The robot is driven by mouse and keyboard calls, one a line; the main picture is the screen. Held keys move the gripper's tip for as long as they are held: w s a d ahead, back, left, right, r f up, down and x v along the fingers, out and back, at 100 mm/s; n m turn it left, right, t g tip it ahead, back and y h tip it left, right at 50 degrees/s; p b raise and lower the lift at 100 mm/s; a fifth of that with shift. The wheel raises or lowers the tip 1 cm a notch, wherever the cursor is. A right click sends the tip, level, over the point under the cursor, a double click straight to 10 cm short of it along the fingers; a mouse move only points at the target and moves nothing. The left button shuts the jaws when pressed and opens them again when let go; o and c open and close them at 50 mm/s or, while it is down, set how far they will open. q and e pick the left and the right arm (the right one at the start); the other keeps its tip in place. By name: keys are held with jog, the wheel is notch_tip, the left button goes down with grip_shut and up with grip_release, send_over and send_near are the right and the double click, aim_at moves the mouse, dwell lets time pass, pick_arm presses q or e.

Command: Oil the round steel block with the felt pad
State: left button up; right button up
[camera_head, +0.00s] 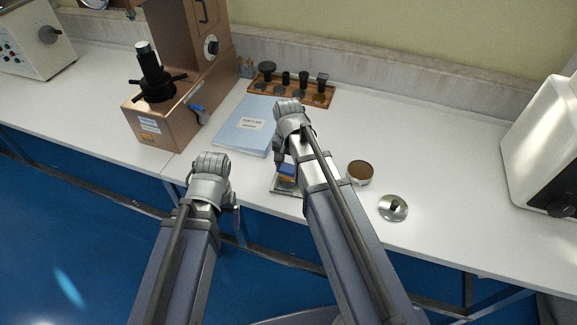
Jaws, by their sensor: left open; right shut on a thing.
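My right gripper (282,160) points down near the front edge of the bench, shut on a small blue-topped pad (287,170) with a yellowish underside, which I take for the felt pad. The pad is over a flat metal tray (281,188); my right arm covers much of both. I cannot make out the round steel block for sure; it may be hidden under the pad or behind the arm. I cannot tell whether the pad touches anything. My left gripper (236,213) is open and empty, in front of the bench's front edge, its fingers partly hidden by its wrist.
An open round tin (360,172) with brown contents stands right of my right arm. A steel disc with a black knob (393,208), like a lid, lies nearby. Behind are a blue booklet (246,124), a wooden rack (291,91) and a brown tester (161,121). The right bench is mostly clear.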

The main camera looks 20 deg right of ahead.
aim_at(285, 183)
jog(key=shift+s+a, duration=0.45)
jog(key=shift+s, duration=0.35)
jog(key=shift+s+a, duration=0.45)
jog(key=shift+s, duration=0.35)
jog(key=shift+w, duration=0.15)
jog(key=shift+w+d, duration=0.6)
jog(key=shift+w, duration=0.35)
jog(key=shift+w+d, duration=0.55)
jog(key=shift+w, duration=0.35)
jog(key=shift+s+a, duration=0.4)
jog(key=shift+s, duration=0.25)
jog(key=shift+s+a, duration=0.35)
jog(key=shift+s, duration=0.35)
jog(key=shift+s+a, duration=0.4)
jog(key=shift+s, duration=0.25)
notch_tip(285, 183, up, 6)
jog(key=p, duration=0.6)
